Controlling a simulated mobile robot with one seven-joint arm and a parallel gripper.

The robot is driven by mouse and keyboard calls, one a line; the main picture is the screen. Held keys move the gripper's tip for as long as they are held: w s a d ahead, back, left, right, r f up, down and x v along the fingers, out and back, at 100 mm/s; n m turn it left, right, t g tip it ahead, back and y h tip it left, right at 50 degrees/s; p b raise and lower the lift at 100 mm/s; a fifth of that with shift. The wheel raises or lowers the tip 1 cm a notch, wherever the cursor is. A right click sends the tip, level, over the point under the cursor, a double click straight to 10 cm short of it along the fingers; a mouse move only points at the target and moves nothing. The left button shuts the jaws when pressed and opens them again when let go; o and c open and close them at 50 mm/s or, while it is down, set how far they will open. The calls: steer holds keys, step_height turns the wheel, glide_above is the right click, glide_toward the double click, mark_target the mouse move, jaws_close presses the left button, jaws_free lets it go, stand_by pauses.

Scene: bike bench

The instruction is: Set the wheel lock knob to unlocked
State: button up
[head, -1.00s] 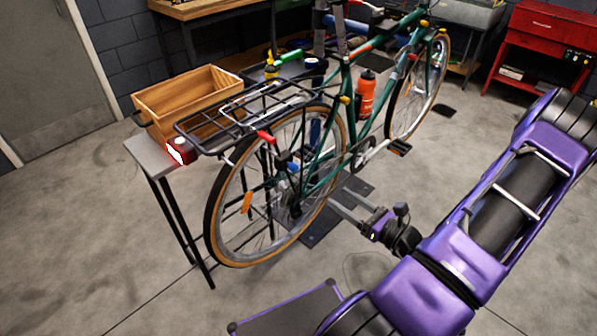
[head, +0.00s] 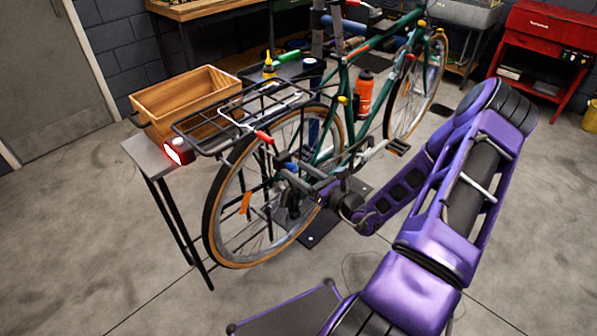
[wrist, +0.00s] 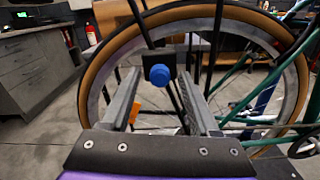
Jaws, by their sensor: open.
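The wheel lock knob (wrist: 159,75) is a round blue knob on a dark square mount, facing my wrist camera in front of the rear wheel (wrist: 97,72). In the head view, a bit of blue beside the rear wheel (head: 208,215) appears to be the knob (head: 292,167). My gripper (wrist: 160,92) is open, with its two grey fingers on the left and right of the knob. I cannot tell whether either finger touches it. In the head view my gripper (head: 300,178) is beside the wheel hub and partly hides it.
The green bike carries a black rear rack (head: 215,128) and an orange bottle (head: 364,94). A wooden box (head: 190,100) and a lit red lamp (head: 178,151) are at a narrow bench (head: 148,155) on the left. Spokes and frame tubes are close around the knob.

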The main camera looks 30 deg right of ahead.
jaws_close()
stand_by(1.4)
